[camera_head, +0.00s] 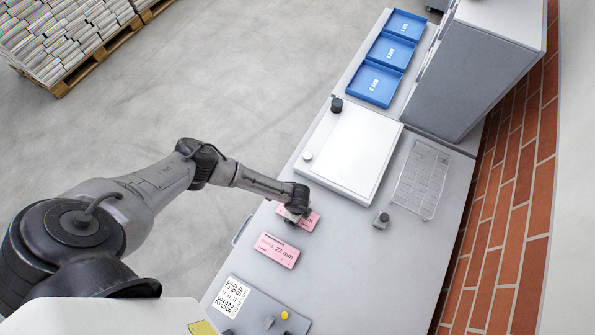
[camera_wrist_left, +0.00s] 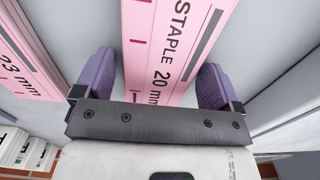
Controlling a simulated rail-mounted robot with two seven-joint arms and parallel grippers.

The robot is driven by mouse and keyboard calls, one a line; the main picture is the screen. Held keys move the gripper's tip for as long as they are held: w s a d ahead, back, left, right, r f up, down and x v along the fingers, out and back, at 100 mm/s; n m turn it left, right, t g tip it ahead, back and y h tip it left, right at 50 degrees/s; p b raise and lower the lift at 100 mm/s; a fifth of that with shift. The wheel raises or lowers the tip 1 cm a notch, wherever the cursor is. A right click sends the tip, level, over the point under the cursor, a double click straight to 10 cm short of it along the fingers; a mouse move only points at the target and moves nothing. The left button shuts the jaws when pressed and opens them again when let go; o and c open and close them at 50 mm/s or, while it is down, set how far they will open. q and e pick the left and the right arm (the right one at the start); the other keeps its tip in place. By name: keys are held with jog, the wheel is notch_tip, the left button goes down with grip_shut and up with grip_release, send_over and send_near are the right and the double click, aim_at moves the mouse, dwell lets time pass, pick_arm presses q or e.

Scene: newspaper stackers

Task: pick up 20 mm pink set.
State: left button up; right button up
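The pink 20 mm set (camera_head: 311,218) lies on the grey table and is partly hidden under my left gripper (camera_head: 293,219). In the left wrist view the pink block (camera_wrist_left: 165,45) reads "STAPLE 20 mm" and runs between the two purple fingers of my left gripper (camera_wrist_left: 155,80). The fingers stand on either side of it, with a narrow gap showing at the left finger; contact at the right finger is unclear. A pink 23 mm set (camera_head: 277,251) lies beside it, nearer the front, and also shows in the left wrist view (camera_wrist_left: 20,65). My right gripper is not in view.
A white board (camera_head: 350,150) with dark and white knobs lies farther back. Three blue trays (camera_head: 374,84) stand behind it. A panel with a number label (camera_head: 231,297) sits in front.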

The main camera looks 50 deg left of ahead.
pick_arm(q)
jog(key=c, duration=0.8)
jog(key=shift+r, duration=0.1)
